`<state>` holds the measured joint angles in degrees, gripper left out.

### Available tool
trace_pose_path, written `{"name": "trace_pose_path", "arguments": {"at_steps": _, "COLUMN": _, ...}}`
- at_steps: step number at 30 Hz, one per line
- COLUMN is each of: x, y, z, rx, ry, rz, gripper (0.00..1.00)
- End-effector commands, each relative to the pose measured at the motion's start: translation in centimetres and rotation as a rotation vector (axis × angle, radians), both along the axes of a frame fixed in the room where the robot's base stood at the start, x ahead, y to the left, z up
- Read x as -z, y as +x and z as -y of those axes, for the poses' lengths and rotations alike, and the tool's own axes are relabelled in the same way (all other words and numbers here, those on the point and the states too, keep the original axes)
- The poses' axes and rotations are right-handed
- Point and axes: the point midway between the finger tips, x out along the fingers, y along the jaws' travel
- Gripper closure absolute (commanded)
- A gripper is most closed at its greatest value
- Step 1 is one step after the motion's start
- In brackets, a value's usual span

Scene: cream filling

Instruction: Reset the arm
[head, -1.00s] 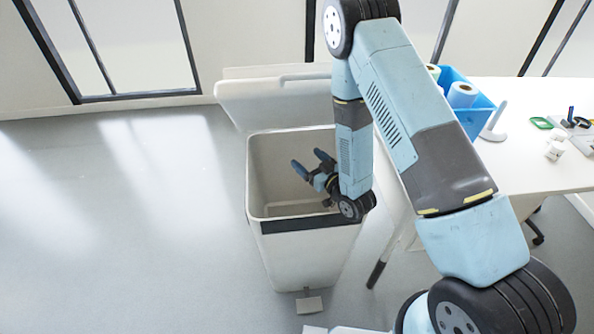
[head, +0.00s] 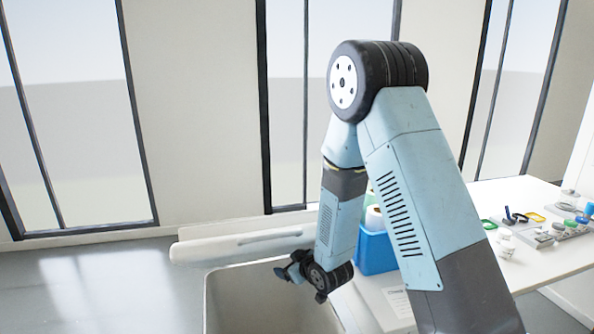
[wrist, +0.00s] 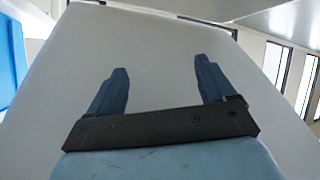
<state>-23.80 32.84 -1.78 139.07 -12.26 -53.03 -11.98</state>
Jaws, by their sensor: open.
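My gripper (head: 287,268) is over the right part of the bin's opening in the head view, in front of the raised lid. In the wrist view my gripper (wrist: 160,77) has its two dark blue fingers wide apart with nothing between them. A broad pale surface, seemingly the lid, fills the wrist view beyond the fingers. My arm is bent, with its elbow high. The fingertips are small and partly hidden by my wrist in the head view.
The open grey-white bin (head: 225,300) stands below my gripper, with its lid (head: 225,243) up behind it. A blue crate (head: 375,252) with paper rolls sits on the white table (head: 540,262) at right, partly behind my arm. Small items lie farther right. Floor at left is clear.

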Motion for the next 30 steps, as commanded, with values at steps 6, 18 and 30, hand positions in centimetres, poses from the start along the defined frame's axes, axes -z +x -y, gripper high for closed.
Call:
{"name": "trace_pose_path", "arguments": {"at_steps": 6, "x": -3.6, "y": -0.8, "z": 3.4, "rx": 0.052, "ry": -0.135, "rz": -0.106, "gripper": 0.15}}
{"name": "trace_pose_path", "arguments": {"at_steps": 18, "x": -8.6, "y": -4.3, "z": 8.2, "rx": 0.110, "ry": -0.272, "rz": -0.278, "gripper": 0.15}}
{"name": "trace_pose_path", "arguments": {"at_steps": 30, "x": -14.9, "y": -8.2, "z": 13.0, "rx": 0.220, "ry": -0.282, "rz": -0.393, "gripper": 0.15}}
